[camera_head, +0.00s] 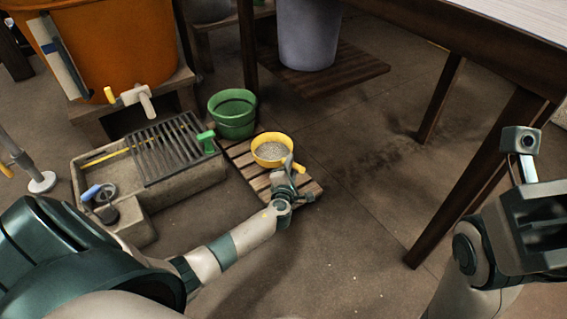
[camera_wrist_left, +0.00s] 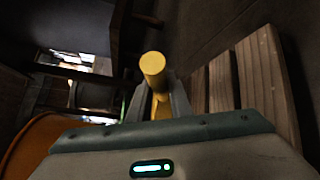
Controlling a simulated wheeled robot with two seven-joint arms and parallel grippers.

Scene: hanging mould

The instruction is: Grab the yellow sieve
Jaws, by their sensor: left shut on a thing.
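The yellow sieve (camera_head: 268,141) holds grey grains and sits over the slatted wooden pallet in the middle of the head view. Its stubby yellow handle points to the lower right. My left gripper (camera_head: 291,171) is at the handle side and partly hides it. In the left wrist view, the yellow handle (camera_wrist_left: 153,68) stands between the two fingers of my left gripper (camera_wrist_left: 160,95), which is shut on it. Whether the sieve touches the pallet is not clear. My right arm is at the right edge of the head view, and its fingertips do not show.
A green bucket (camera_head: 233,112) stands behind the sieve. To the left is a stone trough (camera_head: 91,165) with a metal grate (camera_head: 165,148). An orange vat (camera_head: 110,40) stands behind it. A table leg (camera_head: 480,180) rises at the right. Floor right of the pallet is clear.

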